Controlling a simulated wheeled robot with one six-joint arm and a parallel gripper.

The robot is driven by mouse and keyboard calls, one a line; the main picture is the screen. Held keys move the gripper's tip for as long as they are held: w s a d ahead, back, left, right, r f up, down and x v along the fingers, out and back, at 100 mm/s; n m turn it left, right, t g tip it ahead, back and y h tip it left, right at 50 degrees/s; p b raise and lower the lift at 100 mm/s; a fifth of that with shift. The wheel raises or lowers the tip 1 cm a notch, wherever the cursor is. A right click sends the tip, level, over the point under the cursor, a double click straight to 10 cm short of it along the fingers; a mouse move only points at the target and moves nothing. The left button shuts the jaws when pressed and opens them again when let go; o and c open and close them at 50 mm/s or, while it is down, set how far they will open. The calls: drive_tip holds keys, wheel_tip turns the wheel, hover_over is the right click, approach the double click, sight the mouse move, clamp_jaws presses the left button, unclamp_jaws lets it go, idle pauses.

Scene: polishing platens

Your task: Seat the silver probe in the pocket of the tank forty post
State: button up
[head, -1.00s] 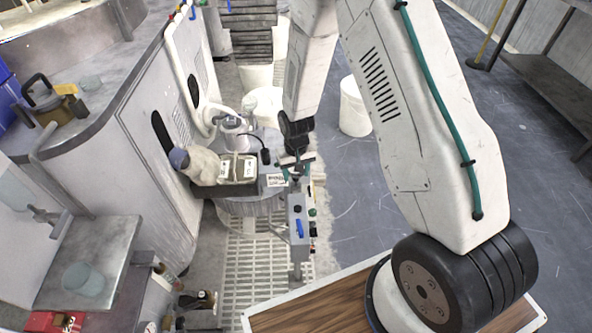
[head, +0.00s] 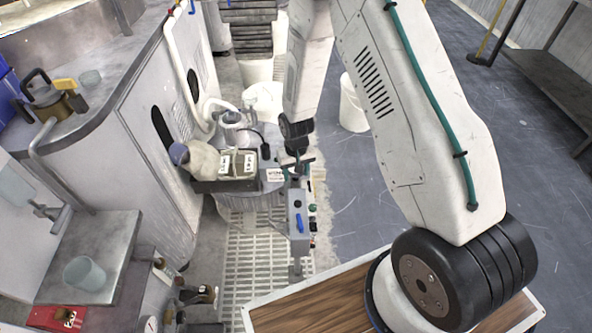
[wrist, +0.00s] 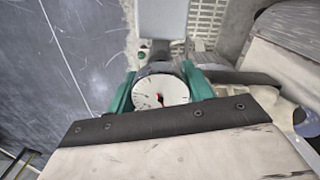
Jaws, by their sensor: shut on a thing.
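My gripper (head: 297,168), with teal fingers, hangs just above a grey post box (head: 297,215) with a blue lever. In the wrist view my gripper (wrist: 160,92) is shut on a round, white-faced dial with a dark needle and a red mark. I take this dial to be the top of the silver probe (wrist: 161,92); its lower part is hidden. The grey box shows beyond the fingers in the wrist view (wrist: 163,17). It looks like the tank forty post, but I cannot read a label on it. Its pocket is not visible.
Left of the gripper, a round grey stand carries a dark tray (head: 222,186) with labelled packs and a cloth bundle. A white bucket (head: 353,104) stands behind to the right.

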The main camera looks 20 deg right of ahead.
drive_tip(key=shift+f, duration=0.2)
drive_tip(key=o, duration=1.1)
drive_tip(key=shift+r, duration=3.9)
drive_tip(key=s+d+r, duration=0.1)
drive_tip(key=s+r, duration=1.4)
drive_tip(key=r, duration=0.3)
drive_tip(key=s+d+r+t, duration=0.1)
drive_tip(key=s+d+r, duration=0.1)
drive_tip(key=s+r, duration=1.3)
wheel_tip(320, 180, up, 3)
drive_tip(key=shift+r+n, duration=0.1)
drive_tip(key=shift+n, duration=0.2)
